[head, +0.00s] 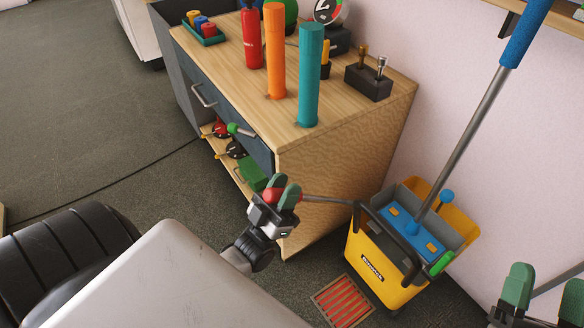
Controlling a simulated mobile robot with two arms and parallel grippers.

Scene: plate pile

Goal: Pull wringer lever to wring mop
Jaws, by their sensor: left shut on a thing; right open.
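The yellow mop bucket (375,262) stands on the floor at the lower right. The mop (478,122) leans up to the right, with a blue grip at its top and its lower end at the blue part in the grey wringer (455,238). The wringer lever (328,199) is a thin grey rod reaching left from the bucket, almost level, with a red knob at its end. My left gripper (283,192) is shut on this red knob between its green fingertips. My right gripper (546,298) is open and empty at the lower right edge, partly cut off.
A wooden cabinet (345,150) stands behind my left gripper, close to it. Red, orange and teal cylinders and a black block (368,82) with small levers are on top. A red floor grate (343,302) lies in front of the bucket. Open floor (80,95) is at the left.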

